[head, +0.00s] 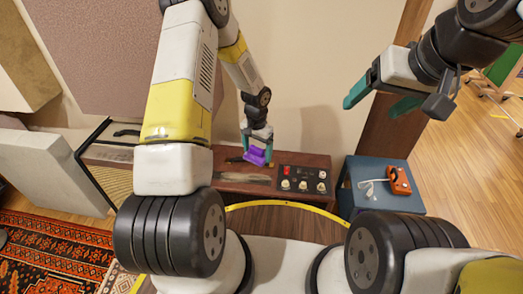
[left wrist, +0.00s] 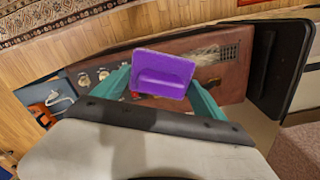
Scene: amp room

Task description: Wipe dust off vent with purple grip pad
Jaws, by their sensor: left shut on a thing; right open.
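The purple grip pad (head: 256,158) is held between the teal fingers of my left gripper (head: 258,140), over the top of a reddish-brown amp (head: 225,158). In the left wrist view the pad (left wrist: 162,72) faces the camera, with my left gripper's fingers (left wrist: 160,92) on both sides. The vent (left wrist: 229,52) is a dark grille on the amp, with a greyish dust patch (left wrist: 206,56) beside and partly over it. The dust (head: 243,179) also shows in the head view, near the pad. Contact between pad and amp cannot be told. My right gripper (head: 372,101) is open and empty, high at the right.
A blue box (head: 363,165) to the right bears an orange device (head: 398,181) and a white cable. A black-framed case (head: 98,150) stands left. Open wooden floor lies far right.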

